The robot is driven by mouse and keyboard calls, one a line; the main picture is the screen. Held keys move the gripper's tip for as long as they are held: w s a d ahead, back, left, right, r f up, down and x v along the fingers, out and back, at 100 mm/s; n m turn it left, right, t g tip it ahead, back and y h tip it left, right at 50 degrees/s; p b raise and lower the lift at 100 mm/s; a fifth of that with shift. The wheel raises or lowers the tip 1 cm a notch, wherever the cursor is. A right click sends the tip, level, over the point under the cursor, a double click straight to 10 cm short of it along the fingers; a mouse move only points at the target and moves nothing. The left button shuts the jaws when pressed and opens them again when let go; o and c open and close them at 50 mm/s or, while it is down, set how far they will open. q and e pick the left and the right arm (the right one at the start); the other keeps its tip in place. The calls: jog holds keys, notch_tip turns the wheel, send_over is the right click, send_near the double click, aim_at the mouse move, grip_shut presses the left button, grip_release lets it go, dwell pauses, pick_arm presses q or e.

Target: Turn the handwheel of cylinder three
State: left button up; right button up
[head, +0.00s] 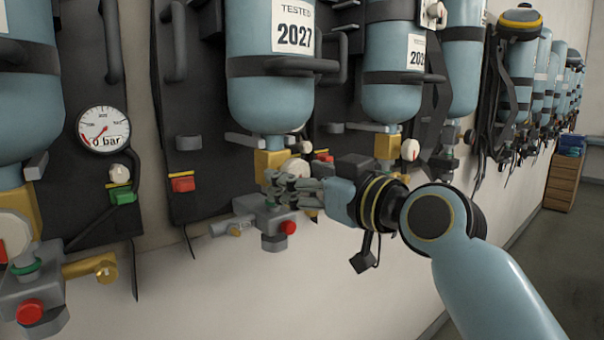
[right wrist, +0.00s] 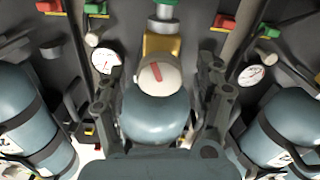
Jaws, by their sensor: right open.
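The handwheel (right wrist: 159,76), white with a red mark, shows in the right wrist view on a yellow valve block below a blue cylinder (right wrist: 157,115). In the head view the cylinder (head: 268,92) is labelled "TESTED 2027", and its pale handwheel (head: 298,167) is partly hidden behind my fingers beside the yellow block (head: 270,162). My right gripper (head: 284,188) is open and empty, with its fingers (right wrist: 158,82) on either side of the handwheel. I cannot tell whether they touch it. No cylinder number is readable. My left gripper is not in view.
A grey fitting with a red knob (head: 289,228) sits just below my fingers. Another cylinder (head: 392,95) with its own white handwheel (head: 410,150) hangs close on the right. A gauge (head: 103,130) is at left.

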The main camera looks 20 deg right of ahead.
jog(key=c, duration=1.1)
jog(key=m+p, duration=0.2)
jog(key=shift+r+m, duration=0.15)
jog(key=shift+m, duration=0.25)
jog(key=shift+c, duration=0.2)
jog(key=shift+m+p, duration=0.3)
jog(key=shift+m, duration=0.7)
